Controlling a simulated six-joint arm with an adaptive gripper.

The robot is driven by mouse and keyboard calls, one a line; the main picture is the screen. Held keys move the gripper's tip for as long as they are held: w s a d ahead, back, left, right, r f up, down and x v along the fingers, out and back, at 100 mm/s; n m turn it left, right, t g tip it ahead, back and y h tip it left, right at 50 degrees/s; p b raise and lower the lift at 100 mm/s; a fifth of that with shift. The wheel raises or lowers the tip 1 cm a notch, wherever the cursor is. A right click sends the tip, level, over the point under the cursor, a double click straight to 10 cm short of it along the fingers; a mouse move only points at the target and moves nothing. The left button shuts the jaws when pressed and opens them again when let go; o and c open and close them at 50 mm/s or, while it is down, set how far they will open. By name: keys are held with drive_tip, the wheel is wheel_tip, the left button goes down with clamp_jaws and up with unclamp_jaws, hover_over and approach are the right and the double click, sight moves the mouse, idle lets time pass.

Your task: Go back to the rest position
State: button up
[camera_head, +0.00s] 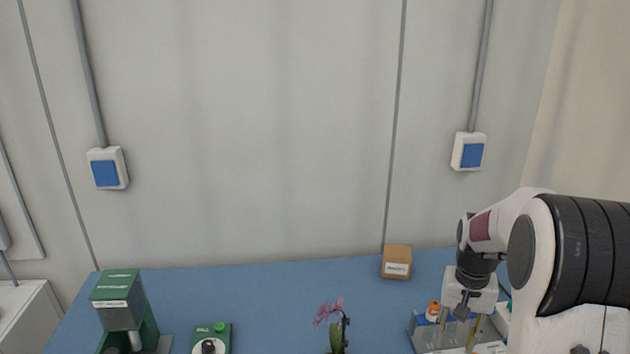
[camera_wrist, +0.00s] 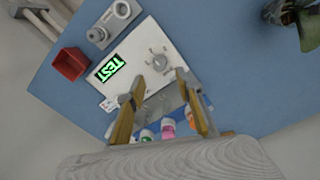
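My gripper (camera_head: 457,331) hangs at the right end of the blue bench, over or in front of a clear rack; I cannot tell its exact height. In the wrist view my gripper (camera_wrist: 159,80) has its two yellow-sided fingers spread apart, with nothing held between them. Vials with green (camera_wrist: 146,134), pink (camera_wrist: 168,125) and orange (camera_wrist: 191,116) caps show near and between the fingers. In the head view an orange-capped vial (camera_head: 433,308) stands in the clear rack (camera_head: 430,335), partly hidden by my gripper.
A white device (camera_wrist: 140,58) with a lit TEST display and a dial lies beyond the fingertips, beside a red bin (camera_wrist: 70,64). A cardboard box (camera_head: 397,262), a pink orchid (camera_head: 337,335), a green control box (camera_head: 212,339) and a green machine (camera_head: 122,300) stand along the blue bench (camera_head: 270,290).

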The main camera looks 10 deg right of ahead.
drive_tip(key=s+a+r+n+t, duration=0.2)
drive_tip(key=s+a+r, duration=0.5)
drive_tip(key=s+a, duration=0.2)
drive_tip(key=s+a+r+n+t, duration=0.3)
drive_tip(key=s+a+r, duration=0.5)
drive_tip(key=s, duration=0.6)
drive_tip(key=a, duration=0.2)
drive_tip(key=shift+s+a+r+t, duration=0.15)
drive_tip(key=shift+s+a+t, duration=0.05)
drive_tip(key=shift+a+t, duration=0.1)
